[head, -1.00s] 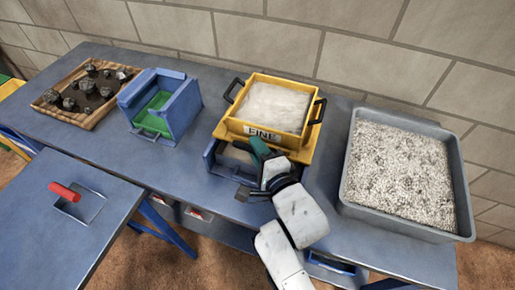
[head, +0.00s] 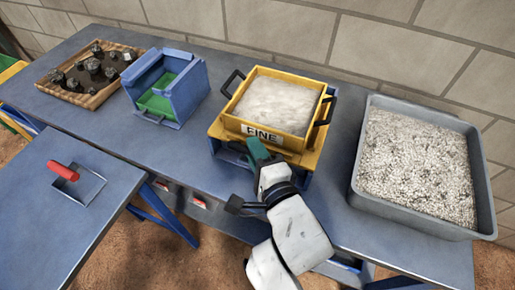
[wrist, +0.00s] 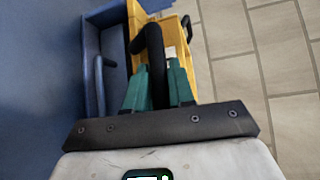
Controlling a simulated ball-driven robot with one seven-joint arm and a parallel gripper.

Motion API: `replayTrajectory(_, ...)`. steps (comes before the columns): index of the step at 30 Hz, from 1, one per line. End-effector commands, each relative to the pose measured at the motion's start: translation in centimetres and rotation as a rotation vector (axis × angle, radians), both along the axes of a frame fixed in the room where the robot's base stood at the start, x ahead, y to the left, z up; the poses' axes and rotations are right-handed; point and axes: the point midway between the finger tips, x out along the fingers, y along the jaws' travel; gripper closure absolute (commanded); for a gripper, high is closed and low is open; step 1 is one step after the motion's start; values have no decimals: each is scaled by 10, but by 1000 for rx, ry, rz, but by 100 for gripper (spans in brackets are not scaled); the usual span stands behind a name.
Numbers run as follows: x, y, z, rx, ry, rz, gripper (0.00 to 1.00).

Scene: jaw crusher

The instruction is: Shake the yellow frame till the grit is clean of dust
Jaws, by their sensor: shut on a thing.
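The yellow frame (head: 284,143), labelled FINE, sits on a blue base (head: 299,184) on the bench. Pale, whitish grit (head: 278,104) fills it; how much dust is in it I cannot tell. The frame has dark handles, with one on the left (head: 232,83) and one on the right. My gripper (head: 257,150) is at the frame's front side, below the label. In the wrist view, its green fingers (wrist: 155,85) are shut around a black handle (wrist: 155,55) in front of the yellow frame (wrist: 181,45). The fingers partly hide the frame's front.
A grey tray (head: 480,170) of speckled grit stands to the right. A blue box with a green inside (head: 190,98) and a wooden tray (head: 99,100) of dark rocks stand left. A red-handled scoop (head: 63,171) lies on a nearer table. The wall is close behind.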

Motion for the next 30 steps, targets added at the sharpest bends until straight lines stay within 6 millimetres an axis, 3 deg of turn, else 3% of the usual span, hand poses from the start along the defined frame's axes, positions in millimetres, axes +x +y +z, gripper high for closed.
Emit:
replayTrajectory(3,0,0,-1,-1,3,-1,100)
replayTrajectory(4,0,0,-1,-1,3,-1,75)
replayTrajectory(10,0,0,-1,-1,2,-1,57)
replayTrajectory(20,-5,-3,-1,-1,2,-1,57)
replayTrajectory(30,-58,-29,7,-1,3,-2,57)
